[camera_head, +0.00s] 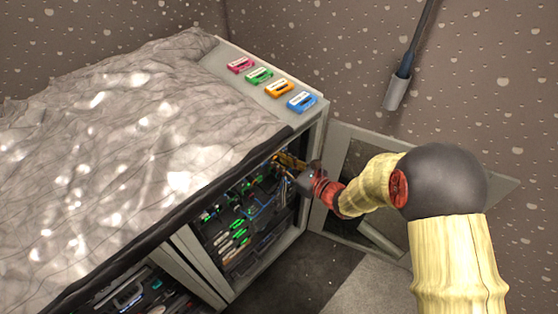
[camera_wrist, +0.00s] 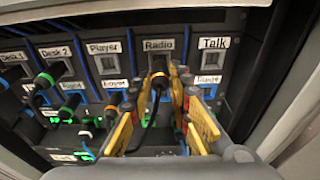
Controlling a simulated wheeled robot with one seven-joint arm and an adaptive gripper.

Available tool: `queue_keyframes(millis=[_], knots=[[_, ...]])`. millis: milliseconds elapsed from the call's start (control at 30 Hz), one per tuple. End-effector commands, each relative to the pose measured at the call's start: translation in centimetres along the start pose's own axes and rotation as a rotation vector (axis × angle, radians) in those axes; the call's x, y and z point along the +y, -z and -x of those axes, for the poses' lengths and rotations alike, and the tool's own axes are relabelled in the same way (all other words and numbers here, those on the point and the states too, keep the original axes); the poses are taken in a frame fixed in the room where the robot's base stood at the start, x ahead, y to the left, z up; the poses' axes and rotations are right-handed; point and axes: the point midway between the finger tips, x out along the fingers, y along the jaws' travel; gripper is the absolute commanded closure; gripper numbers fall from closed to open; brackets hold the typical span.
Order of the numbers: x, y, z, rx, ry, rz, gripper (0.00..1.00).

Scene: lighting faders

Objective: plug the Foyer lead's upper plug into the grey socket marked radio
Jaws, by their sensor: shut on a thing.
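My gripper (camera_wrist: 163,84) has yellow fingers and is shut on a black plug (camera_wrist: 158,76) with an orange ring, under the Radio label (camera_wrist: 158,45) in the wrist view. The plug covers the grey Radio socket, and I cannot tell how deep it sits. Its lead runs down between the fingers and is partly hidden. The Foyer label (camera_wrist: 115,84) is left of the fingers, below the grey Player socket (camera_wrist: 109,65). In the head view my gripper (camera_head: 284,168) reaches into the upper part of the open cabinet; the plug is too small to tell there.
The grey Talk socket (camera_wrist: 212,66) is right of my fingers. In the head view, an open cabinet door (camera_head: 345,165) is beside my arm, and a crumpled sheet (camera_head: 130,120) covers the top.

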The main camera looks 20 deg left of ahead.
Motion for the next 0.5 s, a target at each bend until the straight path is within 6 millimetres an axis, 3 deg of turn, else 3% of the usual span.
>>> queue_keyframes(millis=[500], knots=[[-0.03,-0.13,-0.71,-0.001,0.000,0.000,1.00]])
